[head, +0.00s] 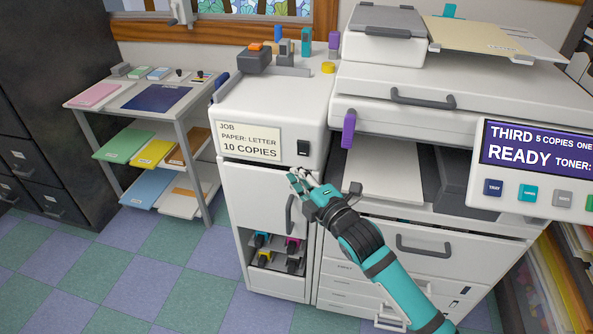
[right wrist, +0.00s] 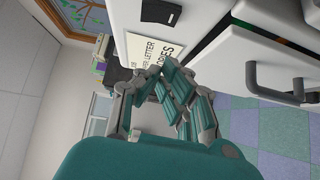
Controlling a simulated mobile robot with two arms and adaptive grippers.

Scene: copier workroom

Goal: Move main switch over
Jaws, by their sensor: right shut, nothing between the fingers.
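The main switch (head: 303,148) is a small black rocker on the white front of the cabinet left of the copier, right of the job card. It also shows in the right wrist view (right wrist: 161,12) near the top edge. My right gripper (head: 298,178) is shut and empty, a little below the switch and near the cabinet door's top. In the right wrist view its fingertips (right wrist: 164,66) come together in front of the job card, with the switch beyond them. I cannot tell whether the fingertips touch the cabinet. My left gripper is out of view.
The job card (head: 249,139) reads "10 COPIES". Below is a cabinet door (head: 258,200) with a dark handle, above a shelf of coloured cartridges (head: 275,250). The copier (head: 440,95) and its display panel (head: 540,150) stand at right. A paper cart (head: 150,100) stands at left.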

